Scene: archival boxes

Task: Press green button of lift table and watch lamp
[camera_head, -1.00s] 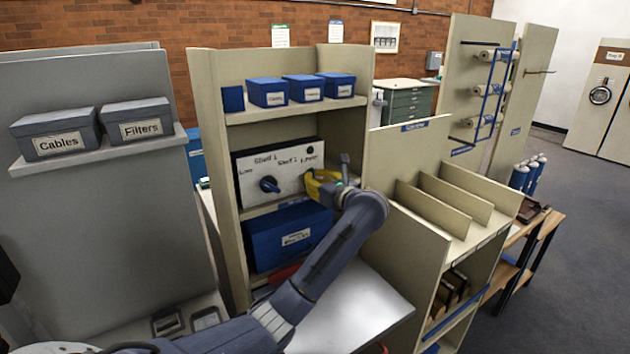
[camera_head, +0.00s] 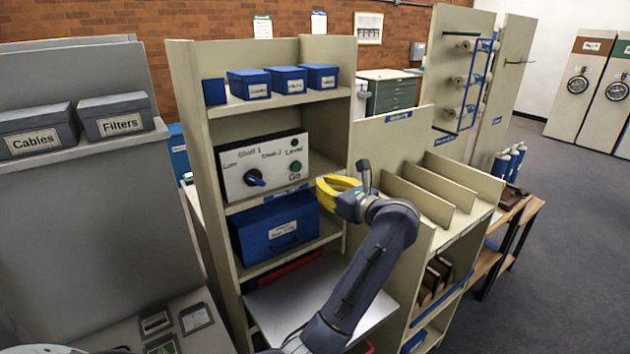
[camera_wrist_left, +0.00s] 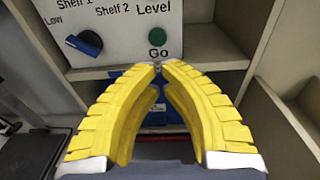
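The control panel (camera_head: 265,165) is a white plate in the shelf unit, with a blue knob (camera_head: 256,178) pointing between marks. Its green button (camera_head: 296,167), labelled Go, also shows in the left wrist view (camera_wrist_left: 157,37). The lamp (camera_head: 295,142) above the Level label looks dark green, with no clear glow; it is out of the wrist view. My left gripper (camera_head: 321,190) has yellow fingers, tips together and empty. It is right of and below the button, apart from the panel. The lift table (camera_head: 280,312) is a flat metal plate below. My right gripper is not in view.
A blue box (camera_head: 274,228) sits on the shelf under the panel, and small blue boxes (camera_head: 288,79) stand above. A divider rack (camera_head: 432,195) stands close to the right of my left arm. Grey boxes (camera_head: 113,115) are on the left shelf.

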